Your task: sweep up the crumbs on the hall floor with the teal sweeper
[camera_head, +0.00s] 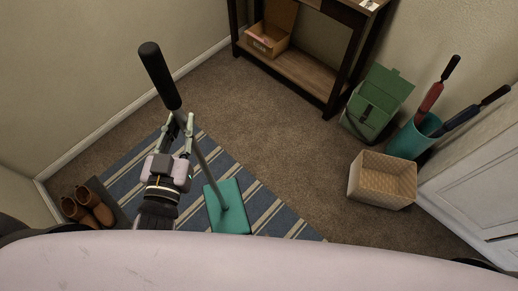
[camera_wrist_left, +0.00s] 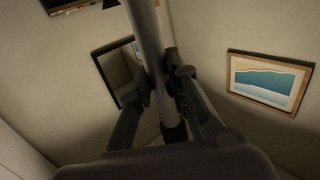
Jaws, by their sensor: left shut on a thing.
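The teal sweeper has a flat teal head (camera_head: 229,207) resting on the striped rug (camera_head: 133,167). Its grey pole leans up and left to a black handle grip (camera_head: 160,75). My left gripper (camera_head: 178,128) is shut around the pole just below the black grip. In the left wrist view the pole (camera_wrist_left: 148,45) passes between the two fingers (camera_wrist_left: 160,95). I cannot make out any crumbs on the brown carpet (camera_head: 240,100) or the rug. My right gripper is not in view.
Brown boots (camera_head: 95,205) stand on a dark mat at the left. A wooden console table (camera_head: 300,72) with a box (camera_head: 268,40) stands at the back. A green bag (camera_head: 378,100), a teal umbrella bin (camera_head: 412,138) and a wicker basket (camera_head: 382,181) stand right. The middle carpet is clear.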

